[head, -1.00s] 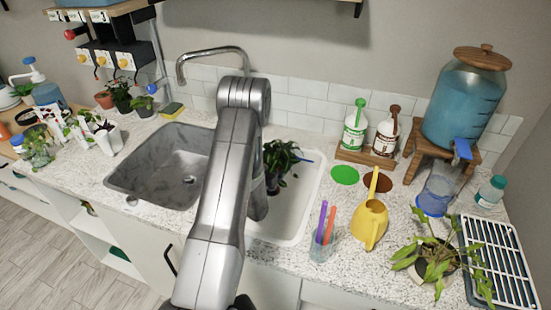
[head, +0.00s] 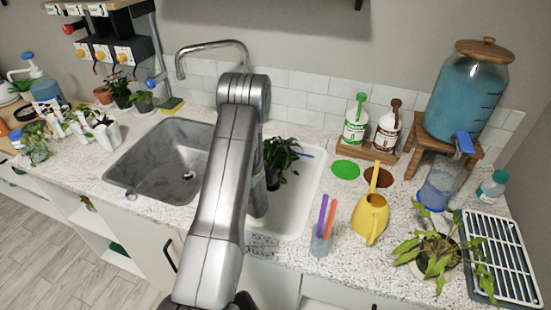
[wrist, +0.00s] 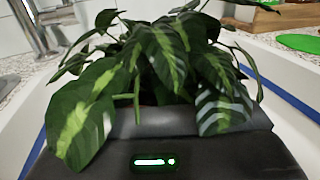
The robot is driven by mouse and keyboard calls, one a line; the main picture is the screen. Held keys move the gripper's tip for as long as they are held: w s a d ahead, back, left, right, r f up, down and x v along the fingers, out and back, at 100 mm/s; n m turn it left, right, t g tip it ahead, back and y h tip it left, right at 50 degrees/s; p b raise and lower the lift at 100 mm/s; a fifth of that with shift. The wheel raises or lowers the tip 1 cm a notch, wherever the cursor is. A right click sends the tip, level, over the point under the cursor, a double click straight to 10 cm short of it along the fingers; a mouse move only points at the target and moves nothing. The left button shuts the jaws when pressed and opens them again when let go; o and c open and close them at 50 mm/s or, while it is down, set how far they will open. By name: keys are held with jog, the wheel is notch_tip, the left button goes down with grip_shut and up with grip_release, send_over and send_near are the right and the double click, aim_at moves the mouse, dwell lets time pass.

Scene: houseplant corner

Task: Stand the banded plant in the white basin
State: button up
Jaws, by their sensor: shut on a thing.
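The banded plant (head: 280,158) has dark green leaves with pale bands, clear in the wrist view (wrist: 170,55). In the head view it shows just right of my arm, over the white basin (head: 312,185). Its pot is mostly hidden by my arm and the leaves. My gripper (wrist: 160,122) is shut on the plant at the bottom of the wrist view; the leaves hang over it and hide the fingertips. The basin's white walls show on both sides of the plant. I cannot tell whether the pot touches the basin floor.
A steel sink (head: 165,160) lies left of the basin, with a tap (head: 212,46) behind. To the right stand a cup of purple and orange sticks (head: 322,240), a yellow watering can (head: 370,218) and a drooping plant (head: 435,262). Two bottles (head: 370,125) stand behind.

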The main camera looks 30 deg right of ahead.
aim_at(276, 159)
jog(key=shift+f, duration=0.15)
jog(key=o, duration=1.1)
notch_tip(276, 159, up, 10)
jog(key=shift+r+b, duration=0.1)
jog(key=shift+b, duration=0.9)
notch_tip(276, 159, down, 10)
jog(key=shift+f+p, duration=0.1)
jog(key=shift+p, duration=0.8)
jog(key=shift+r, duration=0.2)
